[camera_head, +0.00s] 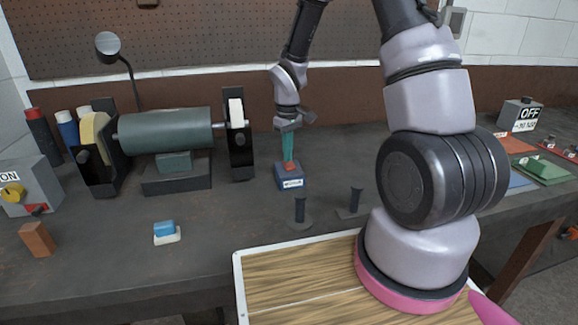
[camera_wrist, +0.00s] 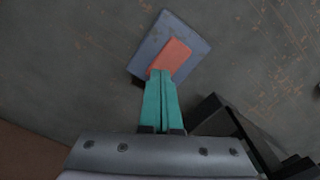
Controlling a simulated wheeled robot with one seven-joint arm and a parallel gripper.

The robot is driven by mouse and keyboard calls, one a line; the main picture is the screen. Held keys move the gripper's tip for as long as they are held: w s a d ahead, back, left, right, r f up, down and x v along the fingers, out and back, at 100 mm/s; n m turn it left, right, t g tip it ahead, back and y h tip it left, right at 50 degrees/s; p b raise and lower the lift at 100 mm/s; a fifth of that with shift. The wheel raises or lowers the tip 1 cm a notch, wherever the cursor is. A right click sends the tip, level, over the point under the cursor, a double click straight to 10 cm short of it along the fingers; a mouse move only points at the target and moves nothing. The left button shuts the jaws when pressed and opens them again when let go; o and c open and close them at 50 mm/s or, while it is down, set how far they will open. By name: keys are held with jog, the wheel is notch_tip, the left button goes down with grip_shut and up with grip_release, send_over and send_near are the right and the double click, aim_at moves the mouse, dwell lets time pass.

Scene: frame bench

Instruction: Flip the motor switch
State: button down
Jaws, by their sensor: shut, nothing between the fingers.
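The motor switch is a small blue-grey box (camera_head: 290,182) with a red rocker (camera_wrist: 172,55) on top and a white label on its front. It stands on the bench to the right of the bench grinder (camera_head: 165,133). My gripper (camera_head: 288,158) points down over the box, its teal fingers closed together and empty. In the wrist view the fingertips (camera_wrist: 161,75) are at the edge of the red rocker. I cannot tell whether they touch it or which way the rocker is set.
A box marked OFF (camera_head: 519,116) stands at the back right. A blue-and-white block (camera_head: 166,232), a brown block (camera_head: 36,239) and two dark posts (camera_head: 300,208) stand nearer the front.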

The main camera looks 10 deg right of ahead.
jog(key=shift+r, duration=3.45)
jog(key=shift+r, duration=0.1)
jog(key=s+d+r+m+t, duration=0.2)
jog(key=s+r+m, duration=0.15)
jog(key=r, duration=0.55)
jog(key=s+d+r+m+t, duration=0.1)
jog(key=s+d+r+m, duration=0.1)
jog(key=s+r, duration=0.5)
jog(key=s+d+r+m+t+y, duration=0.1)
jog(key=s+r+m+t, duration=0.3)
jog(key=s+r, duration=0.6)
jog(key=shift+s+d+m+y, duration=0.35)
jog(key=shift+s+d+y, duration=0.05)
jog(key=shift+y, duration=0.1)
